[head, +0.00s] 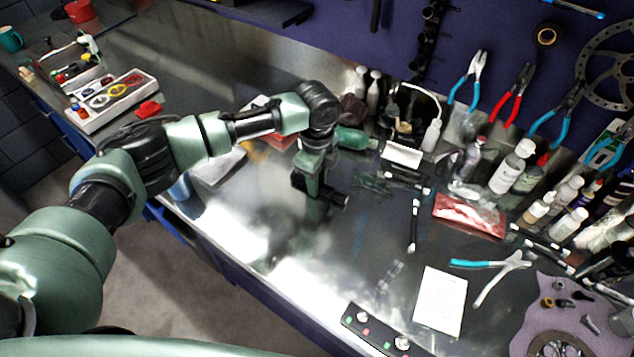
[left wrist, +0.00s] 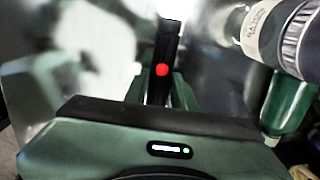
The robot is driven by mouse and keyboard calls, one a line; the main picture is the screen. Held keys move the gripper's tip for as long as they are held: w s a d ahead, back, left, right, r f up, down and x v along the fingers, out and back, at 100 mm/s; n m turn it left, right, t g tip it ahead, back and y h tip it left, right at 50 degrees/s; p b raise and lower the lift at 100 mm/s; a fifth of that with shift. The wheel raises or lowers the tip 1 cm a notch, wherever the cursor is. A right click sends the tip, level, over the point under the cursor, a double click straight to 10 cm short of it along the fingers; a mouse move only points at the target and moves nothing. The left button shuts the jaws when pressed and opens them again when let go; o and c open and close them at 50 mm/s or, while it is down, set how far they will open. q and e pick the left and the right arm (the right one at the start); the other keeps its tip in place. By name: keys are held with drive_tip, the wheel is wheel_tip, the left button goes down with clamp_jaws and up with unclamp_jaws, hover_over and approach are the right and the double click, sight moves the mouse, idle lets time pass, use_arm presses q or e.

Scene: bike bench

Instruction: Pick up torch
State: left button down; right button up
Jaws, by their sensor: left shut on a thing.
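My left gripper (head: 318,192) reaches down over the middle of the bench. It is shut on the torch, a slim black body (head: 336,198) that sticks out to the right of the fingers. In the left wrist view the torch (left wrist: 162,85) stands out between the fingers, black with a round red button. The fingers hide part of it. I cannot tell whether it touches the bench top. My right gripper is in neither view.
A green bottle (head: 354,138) lies just behind the gripper. Bottles (head: 512,167) line the back. A white tray (head: 110,100) is at left. The bench in front is fairly clear.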

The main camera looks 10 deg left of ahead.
use_arm(q)
wheel_tip(320, 180, up, 20)
drive_tip(key=b, duration=0.4)
idle(0.8)
